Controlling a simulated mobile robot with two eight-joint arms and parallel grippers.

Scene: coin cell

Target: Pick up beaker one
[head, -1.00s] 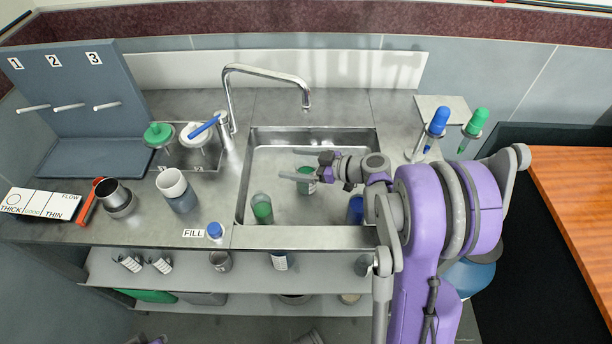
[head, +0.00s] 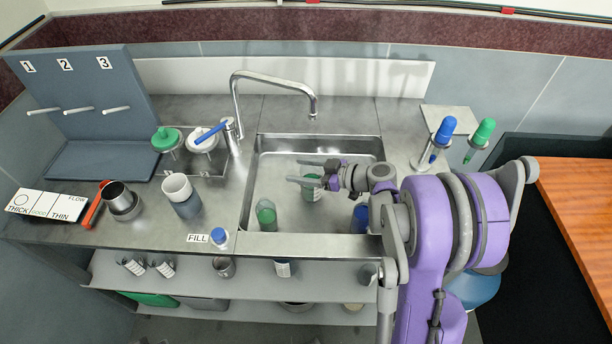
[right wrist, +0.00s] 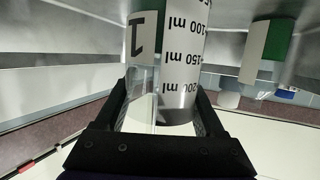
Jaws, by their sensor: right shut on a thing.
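Beaker one is a clear graduated beaker with a "1" label (right wrist: 146,38) and ml marks. Green shows in it. In the head view the beaker (head: 312,190) is in the sink, partly hidden under my fingers. My right gripper (head: 300,171) reaches in from the right and is shut on this beaker. In the right wrist view the beaker stands between the two dark fingers (right wrist: 160,112). I cannot tell whether its base touches the sink floor. My left gripper is not in view.
The sink (head: 250,180) also holds a green container (head: 266,214) at left and a blue one (head: 360,218) at right. The faucet (head: 270,76) arches behind.

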